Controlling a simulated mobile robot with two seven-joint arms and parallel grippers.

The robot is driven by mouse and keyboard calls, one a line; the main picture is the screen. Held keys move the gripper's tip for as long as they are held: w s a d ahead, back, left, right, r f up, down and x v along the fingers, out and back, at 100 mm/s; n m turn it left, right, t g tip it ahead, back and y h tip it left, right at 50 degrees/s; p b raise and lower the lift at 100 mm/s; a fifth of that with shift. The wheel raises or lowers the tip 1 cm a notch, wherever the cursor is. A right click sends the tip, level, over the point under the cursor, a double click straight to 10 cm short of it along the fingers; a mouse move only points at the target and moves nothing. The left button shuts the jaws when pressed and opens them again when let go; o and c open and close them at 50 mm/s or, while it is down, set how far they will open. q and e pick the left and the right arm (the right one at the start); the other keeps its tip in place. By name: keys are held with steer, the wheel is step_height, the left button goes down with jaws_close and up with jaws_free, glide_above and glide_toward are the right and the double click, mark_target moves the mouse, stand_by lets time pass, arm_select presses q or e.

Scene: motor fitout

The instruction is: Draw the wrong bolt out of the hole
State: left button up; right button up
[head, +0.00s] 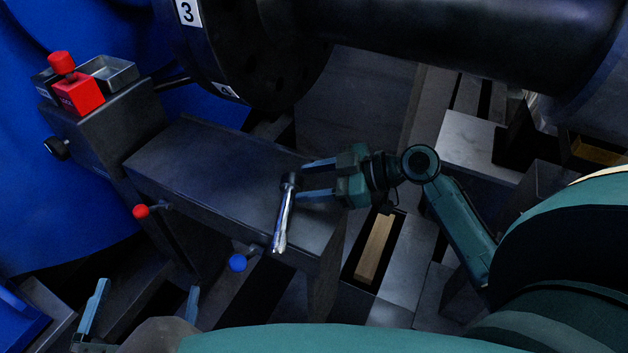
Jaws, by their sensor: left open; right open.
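No bolt can be told apart in this view, and the holes in the dark round flange (262,60) are too dark to read. The flange carries a white label "3" and a second label lower down. My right gripper (303,180) is open over the dark bench block, its two fingers pointing left. A chrome ratchet-like tool (283,222) has its head at these fingertips; whether they touch cannot be told. My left gripper (146,302) is open at the lower left, its fingers wide apart with nothing seen between them.
The dark block (205,165) has a mostly bare top. A red box with a red knob (78,92) and a metal tray (107,73) stand at its left end. Red (140,211) and blue (238,263) knobs stick out in front. A thick dark shaft (450,35) crosses above.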

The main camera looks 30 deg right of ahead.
jaws_close()
stand_by(0.5)
steer(key=shift+r, duration=0.1)
